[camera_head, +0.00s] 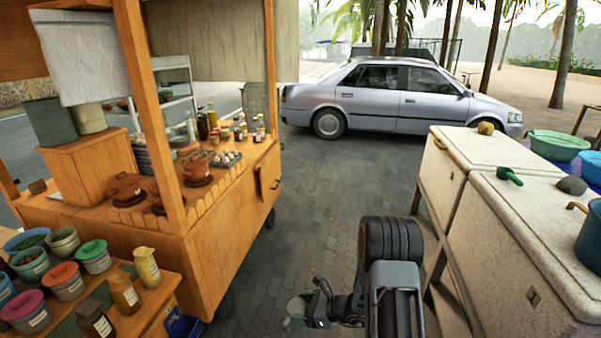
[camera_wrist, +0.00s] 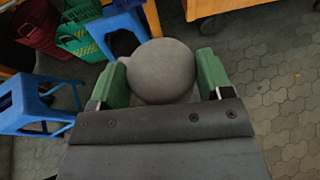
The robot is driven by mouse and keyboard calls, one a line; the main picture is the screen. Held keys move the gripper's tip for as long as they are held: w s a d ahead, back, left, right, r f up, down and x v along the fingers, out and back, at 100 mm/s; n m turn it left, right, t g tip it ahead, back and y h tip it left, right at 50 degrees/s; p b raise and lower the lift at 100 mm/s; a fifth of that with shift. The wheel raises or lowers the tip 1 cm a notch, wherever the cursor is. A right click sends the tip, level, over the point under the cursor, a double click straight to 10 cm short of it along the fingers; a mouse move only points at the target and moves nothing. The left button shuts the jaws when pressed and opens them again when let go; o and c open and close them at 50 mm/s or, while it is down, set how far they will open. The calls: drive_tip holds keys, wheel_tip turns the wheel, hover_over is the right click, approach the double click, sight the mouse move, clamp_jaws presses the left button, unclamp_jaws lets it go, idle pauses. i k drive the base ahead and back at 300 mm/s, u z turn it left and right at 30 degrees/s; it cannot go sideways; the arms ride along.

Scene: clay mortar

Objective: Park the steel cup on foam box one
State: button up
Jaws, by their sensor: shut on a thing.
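My gripper (camera_wrist: 162,85) is shut on a rounded grey thing, which I take as the steel cup (camera_wrist: 162,70), between its green fingers. In the head view my gripper (camera_head: 300,314) is low at the centre, over the paving, with the pale cup (camera_head: 297,306) small and partly hidden. Two speckled white foam boxes stand on a wooden frame at the right: a farther one (camera_head: 475,150) and a nearer one (camera_head: 530,215).
The farther lid holds a brown lump (camera_head: 486,128). The nearer lid holds a green scoop (camera_head: 509,176), a grey stone (camera_head: 572,186) and a blue pot (camera_head: 592,240). A wooden food cart (camera_head: 235,200) stands left. A blue stool (camera_wrist: 30,105) is near the gripper. Paving between is clear.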

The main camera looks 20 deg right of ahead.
sight(535, 208)
drive_tip(key=i, duration=2.75)
drive_tip(key=z, duration=3.6)
drive_tip(key=i, duration=0.1)
